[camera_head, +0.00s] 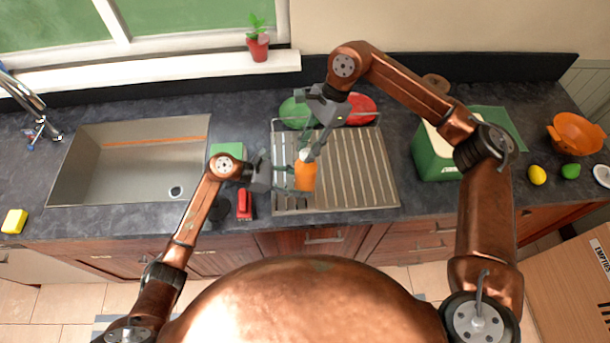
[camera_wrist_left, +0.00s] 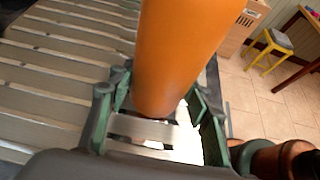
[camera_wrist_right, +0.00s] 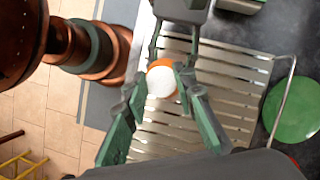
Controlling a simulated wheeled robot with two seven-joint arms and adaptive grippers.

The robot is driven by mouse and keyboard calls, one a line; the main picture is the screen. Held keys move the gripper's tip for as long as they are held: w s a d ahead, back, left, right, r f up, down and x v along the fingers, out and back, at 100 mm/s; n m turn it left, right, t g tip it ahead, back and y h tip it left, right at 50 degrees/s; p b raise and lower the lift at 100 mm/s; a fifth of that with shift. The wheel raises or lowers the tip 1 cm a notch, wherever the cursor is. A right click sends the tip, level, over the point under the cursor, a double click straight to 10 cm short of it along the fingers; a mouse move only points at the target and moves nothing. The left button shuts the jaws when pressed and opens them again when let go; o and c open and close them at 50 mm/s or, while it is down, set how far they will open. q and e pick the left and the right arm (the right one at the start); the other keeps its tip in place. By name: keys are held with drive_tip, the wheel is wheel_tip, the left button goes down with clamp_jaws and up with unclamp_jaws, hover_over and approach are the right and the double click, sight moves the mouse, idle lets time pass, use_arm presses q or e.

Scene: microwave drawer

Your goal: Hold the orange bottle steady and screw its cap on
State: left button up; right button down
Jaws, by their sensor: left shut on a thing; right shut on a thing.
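The orange bottle (camera_head: 305,177) stands upright over the front part of the metal drainboard. My left gripper (camera_head: 296,177) is shut on the bottle's body from the left. In the left wrist view the bottle (camera_wrist_left: 183,50) rises between the fingers (camera_wrist_left: 155,105). The white cap (camera_wrist_right: 160,82) sits at the bottle's top, with an orange rim showing around part of it in the right wrist view. My right gripper (camera_head: 307,153) comes from above and is shut on the cap. I cannot tell how far the cap sits on the thread.
A dish rack with a green plate (camera_head: 297,113) and a red plate (camera_head: 361,108) stands behind the bottle. The sink (camera_head: 85,160) is at left. A red object (camera_head: 244,204) lies near my left gripper. A green-and-white box (camera_head: 432,157) stands at right.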

drive_tip(key=m+t, duration=0.1)
drive_tip(key=m, duration=0.1)
drive_tip(key=shift+m, duration=0.4)
drive_tip(key=shift+m+t+y, duration=0.3)
drive_tip(key=shift+m+t, duration=0.2)
drive_tip(key=shift+m, duration=0.5)
drive_tip(key=shift+w+m, duration=0.1)
drive_tip(key=shift+m, duration=0.7)
drive_tip(key=m+t, duration=0.1)
drive_tip(key=m, duration=0.2)
drive_tip(key=shift+t, duration=0.4)
drive_tip(key=shift+w+m, duration=0.1)
drive_tip(key=shift+m, duration=0.2)
drive_tip(key=c, duration=1.7)
unclamp_jaws()
drive_tip(key=shift+o, duration=0.2)
drive_tip(key=shift+r, duration=0.15)
drive_tip(key=shift+r, duration=2.35)
